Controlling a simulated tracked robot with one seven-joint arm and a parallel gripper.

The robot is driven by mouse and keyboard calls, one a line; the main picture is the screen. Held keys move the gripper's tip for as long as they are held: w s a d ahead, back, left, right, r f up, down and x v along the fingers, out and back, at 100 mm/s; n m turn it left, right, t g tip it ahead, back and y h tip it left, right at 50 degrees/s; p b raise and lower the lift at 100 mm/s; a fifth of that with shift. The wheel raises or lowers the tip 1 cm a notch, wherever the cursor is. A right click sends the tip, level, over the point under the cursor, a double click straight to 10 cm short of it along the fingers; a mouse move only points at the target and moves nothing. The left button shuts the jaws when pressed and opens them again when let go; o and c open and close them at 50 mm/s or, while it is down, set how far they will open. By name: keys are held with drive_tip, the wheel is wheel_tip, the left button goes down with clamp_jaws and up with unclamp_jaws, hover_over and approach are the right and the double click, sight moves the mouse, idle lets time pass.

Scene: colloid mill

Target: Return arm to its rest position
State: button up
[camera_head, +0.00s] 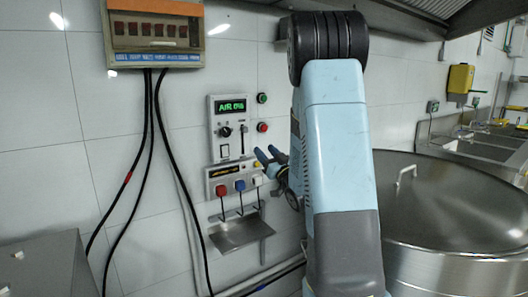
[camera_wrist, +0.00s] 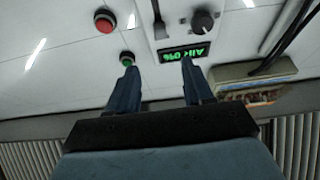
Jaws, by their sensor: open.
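My blue-grey arm (camera_head: 336,150) rises in front of the tiled wall in the head view. My gripper (camera_head: 267,156) shows partly behind it, at the control panel's right side. In the wrist view my gripper (camera_wrist: 158,68) is open, with two blue fingers apart and nothing between them. The wall panel (camera_head: 228,130) has a green lit display reading "AIR 0%", a black knob and a slider. The display (camera_wrist: 184,52) appears upside down by the right fingertip in the wrist view. The green button (camera_wrist: 127,58) is by the left fingertip; contact cannot be told.
A lower box (camera_head: 235,180) with coloured switches hangs above a small metal shelf (camera_head: 240,232). A breaker box (camera_head: 153,32) with hanging cables is at upper left. A large lidded steel vessel (camera_head: 450,215) stands right of my arm. A metal cabinet (camera_head: 45,265) is at lower left.

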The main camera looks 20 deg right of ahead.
idle(0.4)
drive_tip(key=s+a+r+m+g+h, duration=0.2)
drive_tip(key=s+a+r+g+h, duration=0.3)
drive_tip(key=s+g, duration=0.3)
drive_tip(key=s+a+f+g, duration=0.1)
drive_tip(key=s+a+g, duration=0.2)
drive_tip(key=s, duration=0.6)
drive_tip(key=s+a+f+g+y, duration=0.1)
drive_tip(key=s+a+g, duration=0.2)
drive_tip(key=s, duration=0.6)
drive_tip(key=s+a+f+g, duration=0.1)
drive_tip(key=s+a, duration=0.3)
drive_tip(key=s, duration=0.5)
drive_tip(key=shift+a+f+g, duration=0.15)
drive_tip(key=shift+f+g, duration=0.1)
drive_tip(key=shift+g, duration=0.65)
drive_tip(key=shift+c, duration=0.5)
